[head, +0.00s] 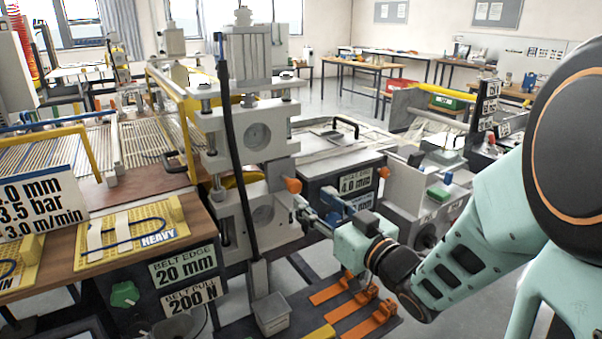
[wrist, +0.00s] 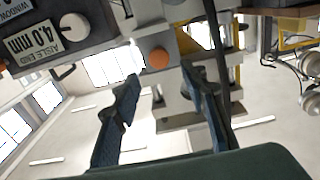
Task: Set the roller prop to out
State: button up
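No label in view names the roller prop. An orange knob (head: 293,185) sits on the side of the grey roller press (head: 258,135); it may be the prop's handle. My gripper (head: 308,210) is just below and right of this knob in the head view. In the wrist view my gripper (wrist: 160,85) is open, its two blue fingers wide apart with nothing held. A round orange knob (wrist: 158,58) appears between and beyond the fingertips there, apparently untouched. Whether the prop is in or out cannot be told.
A dark box with a "4.0 mm" sign (head: 356,181) stands close right of the press. A black hose (head: 235,150) hangs down the press front. Orange clamps (head: 345,290) lie low beneath my gripper. A brown bench (head: 130,230) with yellow sample boards is at left.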

aim_at(297, 187)
jog(key=p+x, duration=0.1)
jog(key=x, duration=0.8)
jog(key=shift+f+p, duration=0.1)
jog(key=shift+p, duration=0.3)
grip_shut()
